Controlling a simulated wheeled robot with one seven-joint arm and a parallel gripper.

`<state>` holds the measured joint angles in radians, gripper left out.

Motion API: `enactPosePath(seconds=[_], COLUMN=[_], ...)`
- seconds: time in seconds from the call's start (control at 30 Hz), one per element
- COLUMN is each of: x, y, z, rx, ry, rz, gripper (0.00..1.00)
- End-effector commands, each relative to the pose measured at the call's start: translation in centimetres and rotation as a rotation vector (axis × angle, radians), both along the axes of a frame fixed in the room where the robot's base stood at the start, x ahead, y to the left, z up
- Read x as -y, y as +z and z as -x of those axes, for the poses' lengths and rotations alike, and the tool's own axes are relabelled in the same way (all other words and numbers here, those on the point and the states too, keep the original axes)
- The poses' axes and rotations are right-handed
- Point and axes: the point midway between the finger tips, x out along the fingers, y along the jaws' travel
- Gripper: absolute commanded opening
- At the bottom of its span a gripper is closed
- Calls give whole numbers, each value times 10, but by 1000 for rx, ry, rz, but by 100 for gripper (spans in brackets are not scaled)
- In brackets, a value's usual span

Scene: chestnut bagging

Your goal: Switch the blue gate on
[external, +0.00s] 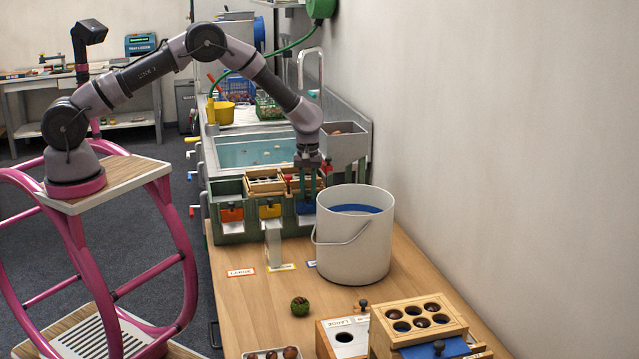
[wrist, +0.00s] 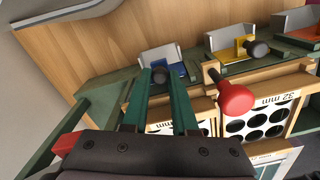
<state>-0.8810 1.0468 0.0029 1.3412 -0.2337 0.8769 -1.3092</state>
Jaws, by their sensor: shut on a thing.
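The blue gate (wrist: 176,69) sits in its slot on the green sorting bench, in front of a grey chute, in the wrist view. It has a dark round knob (wrist: 160,75). My gripper (wrist: 159,82) has its two green fingers on either side of this knob and is shut on it. In the external view the blue gate (external: 305,207) shows at the right end of the row of gates. My gripper (external: 304,183) reaches down just above it. The white bucket hides what lies to its right.
The yellow gate (wrist: 240,45) and orange gate (wrist: 308,33) stand beside it. A red knob (wrist: 235,98) on a sieve frame is close to my fingers. The white bucket (external: 350,245) stands close in front. A green chestnut burr (external: 299,306) lies on the wooden bench.

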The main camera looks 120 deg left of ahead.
Motion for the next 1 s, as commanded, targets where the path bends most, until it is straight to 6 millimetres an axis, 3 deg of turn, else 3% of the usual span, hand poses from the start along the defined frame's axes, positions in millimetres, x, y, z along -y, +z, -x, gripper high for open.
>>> enactPosePath(seconds=[0.17, 0.43, 0.67, 0.7, 0.77, 0.8, 1.0], x=[0, 0, 0, 0, 0, 0, 0], y=[3, 36, 38, 38, 38, 38, 37], z=[-1, -1, -2, -2, -2, -1, -1], rx=[3, 3, 3, 4, 3, 3, 1], ry=[0, 0, -1, -1, -1, -1, 0], rz=[-1, -1, -1, -2, -2, -1, 0], gripper=[0, 0, 0, 30, 53, 57, 57])
